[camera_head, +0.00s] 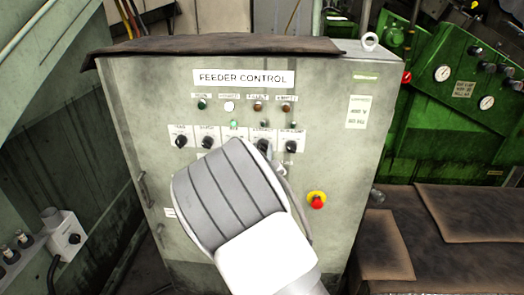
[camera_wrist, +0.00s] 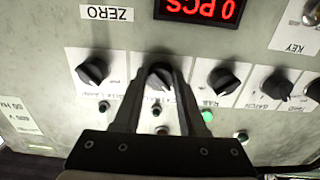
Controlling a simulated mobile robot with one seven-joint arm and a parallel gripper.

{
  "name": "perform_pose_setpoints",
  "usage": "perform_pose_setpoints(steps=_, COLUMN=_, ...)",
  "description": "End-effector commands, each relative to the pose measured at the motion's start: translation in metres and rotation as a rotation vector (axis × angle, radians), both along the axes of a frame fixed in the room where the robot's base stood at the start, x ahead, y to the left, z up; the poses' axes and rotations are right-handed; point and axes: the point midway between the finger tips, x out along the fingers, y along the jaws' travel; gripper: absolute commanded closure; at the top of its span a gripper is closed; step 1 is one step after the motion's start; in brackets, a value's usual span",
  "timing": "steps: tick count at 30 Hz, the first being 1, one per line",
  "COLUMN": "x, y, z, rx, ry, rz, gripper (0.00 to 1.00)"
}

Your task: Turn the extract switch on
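The extract switch is a black rotary knob on a white label; in the head view the knob (camera_head: 264,146) shows just above my arm, in the row on the grey feeder control cabinet (camera_head: 345,165). In the wrist view, which is upside down, the knob (camera_wrist: 159,74) sits between the two fingertips. My gripper (camera_wrist: 160,82) is open and straddles the knob, with one finger on each side. Whether the fingers touch it is hard to tell. In the head view the fingers are hidden behind my wrist.
Similar knobs flank it: the work lamp switch (camera_wrist: 93,71) and the run switch (camera_wrist: 222,80). A small green lamp (camera_wrist: 207,116) is lit by the run switch. A red counter display (camera_wrist: 200,9) reads 0 PCS. A red emergency stop (camera_head: 316,200) lies lower right.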

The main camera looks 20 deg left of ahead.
Motion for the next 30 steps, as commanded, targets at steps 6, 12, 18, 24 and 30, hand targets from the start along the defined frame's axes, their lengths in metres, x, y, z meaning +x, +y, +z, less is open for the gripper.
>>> perform_pose_setpoints(steps=6, x=-0.0001, y=-0.0001, z=0.0001, rx=0.0, ry=0.0, rz=0.0, gripper=1.0)
perform_pose_setpoints(steps=12, x=-0.0001, y=-0.0002, z=-0.0005, rx=0.006, ry=0.001, rz=0.0, gripper=1.0)
perform_pose_setpoints(steps=18, x=0.0001, y=-0.0005, z=-0.0031, rx=0.056, ry=0.011, rz=-0.001, gripper=1.0)
perform_pose_setpoints(steps=24, x=0.0006, y=-0.0011, z=-0.0058, rx=0.177, ry=0.039, rz=-0.002, gripper=1.0)
perform_pose_setpoints(steps=30, x=0.0006, y=-0.001, z=-0.0071, rx=0.351, ry=0.079, rz=-0.001, gripper=1.0)
